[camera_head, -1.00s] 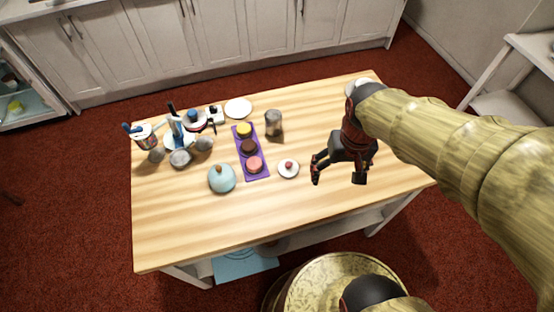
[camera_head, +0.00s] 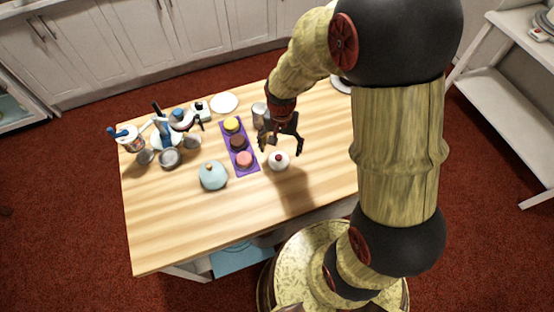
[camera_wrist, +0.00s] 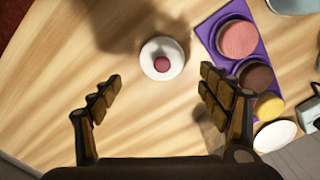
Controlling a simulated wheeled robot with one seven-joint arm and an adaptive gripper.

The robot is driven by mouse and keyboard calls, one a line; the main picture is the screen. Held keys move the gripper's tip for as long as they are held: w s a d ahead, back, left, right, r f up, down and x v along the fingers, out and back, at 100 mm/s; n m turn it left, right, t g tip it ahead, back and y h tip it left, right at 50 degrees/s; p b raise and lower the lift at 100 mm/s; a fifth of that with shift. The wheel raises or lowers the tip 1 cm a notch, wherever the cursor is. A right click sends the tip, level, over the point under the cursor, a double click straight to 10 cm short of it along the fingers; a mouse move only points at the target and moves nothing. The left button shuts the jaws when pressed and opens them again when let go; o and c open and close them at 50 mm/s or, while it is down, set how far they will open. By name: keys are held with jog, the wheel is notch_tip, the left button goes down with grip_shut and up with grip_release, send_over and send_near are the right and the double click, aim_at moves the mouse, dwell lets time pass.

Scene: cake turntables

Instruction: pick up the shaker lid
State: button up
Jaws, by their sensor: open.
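My gripper (camera_head: 280,148) is open and empty above the table, its fingers pointing down. In the wrist view, its fingertips (camera_wrist: 161,80) are wide apart. A round white piece with a dark red middle (camera_head: 278,162) lies on the table just beyond them; it also shows in the wrist view (camera_wrist: 150,67), beyond the gap between the fingers. A grey cylindrical container (camera_head: 259,113), perhaps the shaker, stands behind the gripper and is partly hidden by it. I cannot tell for certain which piece is the shaker lid.
A purple tray (camera_head: 253,168) with yellow, brown and pink round cakes lies left of the gripper. A pale blue domed pot (camera_head: 213,177) is nearer. Cups and utensils crowd the left end; a white plate (camera_head: 224,103) lies at the back. The wooden table front (camera_head: 200,230) is clear.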

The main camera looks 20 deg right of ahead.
aim_at(279, 155)
jog(key=f, duration=0.2)
jog(key=f+b, duration=0.2)
jog(key=f, duration=0.1)
jog(key=shift+a+f, duration=0.3)
jog(key=shift+f, duration=0.05)
jog(key=shift+s, duration=0.1)
jog(key=shift+r, duration=0.1)
jog(key=c, duration=0.3)
jog(key=c, duration=0.6)
